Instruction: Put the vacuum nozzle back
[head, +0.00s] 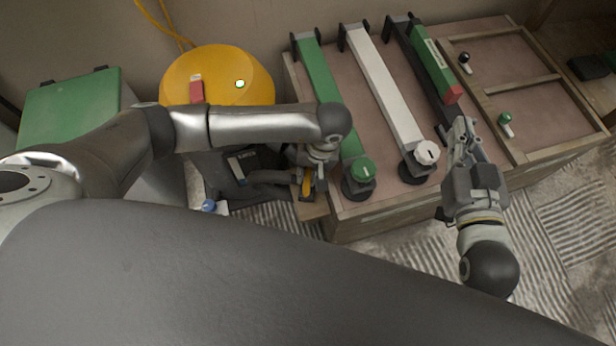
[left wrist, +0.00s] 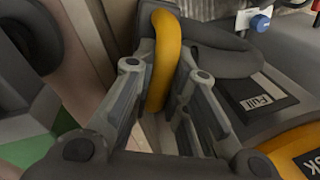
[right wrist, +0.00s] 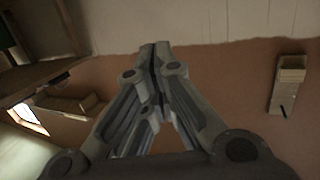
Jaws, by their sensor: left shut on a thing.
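The vacuum (head: 219,66) stands left of the wooden bench, with a yellow dome and a dark base. A dark hose (head: 268,177) curls at its right side; dark vacuum parts and a "Full" label also show in the left wrist view. My left gripper (head: 309,180) is shut on the vacuum nozzle, by its curved yellow handle (left wrist: 161,60), between the vacuum and the bench's left edge. The nozzle's lower part is largely hidden by the fingers. My right gripper (head: 461,127) is shut and empty near the bench's front right.
The bench (head: 350,230) carries a green bar (head: 319,75), a white bar (head: 385,88) and a dark rail with a green, red-ended piece (head: 433,70). A framed panel (head: 520,65) lies at right. A green box (head: 68,108) stands at far left.

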